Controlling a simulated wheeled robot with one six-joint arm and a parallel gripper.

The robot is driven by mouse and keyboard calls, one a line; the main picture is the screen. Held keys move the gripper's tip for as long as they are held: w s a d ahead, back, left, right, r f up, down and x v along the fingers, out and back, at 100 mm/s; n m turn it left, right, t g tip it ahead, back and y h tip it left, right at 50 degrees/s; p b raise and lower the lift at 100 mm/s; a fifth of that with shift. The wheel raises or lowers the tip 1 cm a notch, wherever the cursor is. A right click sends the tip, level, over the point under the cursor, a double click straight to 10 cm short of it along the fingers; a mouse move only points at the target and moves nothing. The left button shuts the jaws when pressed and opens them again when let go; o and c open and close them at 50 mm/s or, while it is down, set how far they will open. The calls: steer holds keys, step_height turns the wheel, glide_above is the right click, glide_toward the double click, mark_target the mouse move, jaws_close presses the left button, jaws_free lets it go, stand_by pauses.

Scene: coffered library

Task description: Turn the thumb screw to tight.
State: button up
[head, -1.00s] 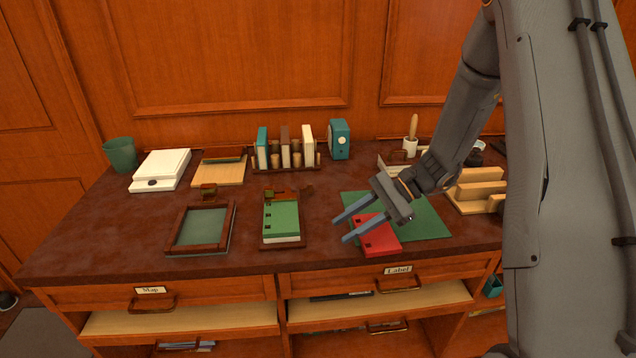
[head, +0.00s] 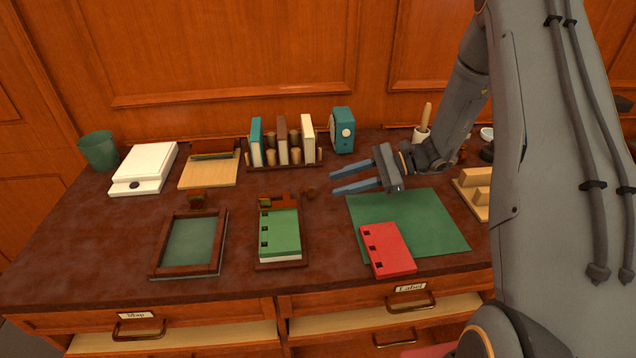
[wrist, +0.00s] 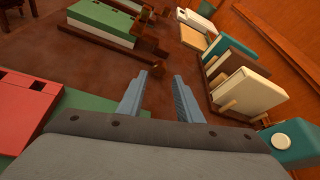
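A small dark brown knob (head: 311,191), which looks like the thumb screw, sits at the right of the back end of a wooden holder (head: 304,240). The holder carries a green book (head: 281,235), and a brown clamp piece (head: 277,200) is at its back. My gripper (head: 333,182) is open and empty, its fingers pointing left toward the knob and apart from it. In the wrist view the open fingers (wrist: 161,77) point toward the brown parts beside the green book (wrist: 100,22). I cannot tell how far the screw is turned.
A red book (head: 388,250) lies on a green mat (head: 435,225) at the front right. A book rack (head: 285,165) and a teal box (head: 343,130) stand behind my gripper. A framed tray (head: 189,243) lies left of the holder. Bare desk lies between holder and mat.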

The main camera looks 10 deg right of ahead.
mark_target(319, 197)
steer(key=shift+p+x, duration=1.1)
steer(key=shift+x, duration=2.3)
steer(key=shift+f, duration=0.1)
steer(key=c, duration=0.8)
steer(key=shift+o, duration=0.2)
steer(key=shift+w+m+g+b, duration=0.2)
steer(key=shift+m+g+b, duration=0.4)
steer(key=shift+m+b, duration=0.3)
steer(key=shift+w+m+g+b, duration=0.1)
steer(key=shift+m+g+b, duration=0.55)
steer(key=shift+m, duration=0.45)
